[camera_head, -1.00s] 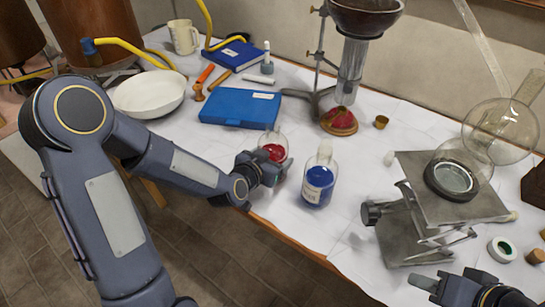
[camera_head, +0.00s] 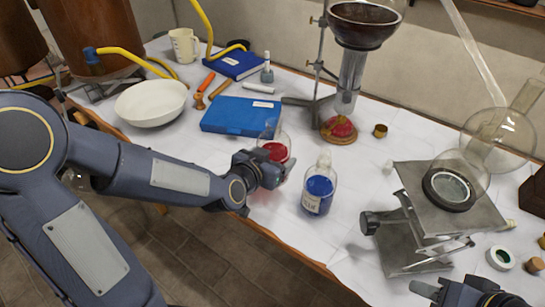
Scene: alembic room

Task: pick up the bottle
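A clear bottle of blue liquid (camera_head: 318,188) with a pale label and a light stopper stands upright near the table's front edge. My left gripper (camera_head: 280,170) is left of the bottle, apart from it, in front of a glass of red liquid (camera_head: 276,148) and partly covering it. Its fingers point right, towards the bottle; their gap is hidden by the viewing angle. My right gripper (camera_head: 428,290) is at the bottom right, cut by the picture's edge, in front of the metal stand and away from the bottle. Its finger opening is not clear.
A metal lab jack (camera_head: 440,205) holding a glass flask stands right of the bottle. A blue case (camera_head: 240,115), a white bowl (camera_head: 151,103) and a retort stand (camera_head: 318,70) are behind. The white table (camera_head: 350,235) is bare just around the bottle.

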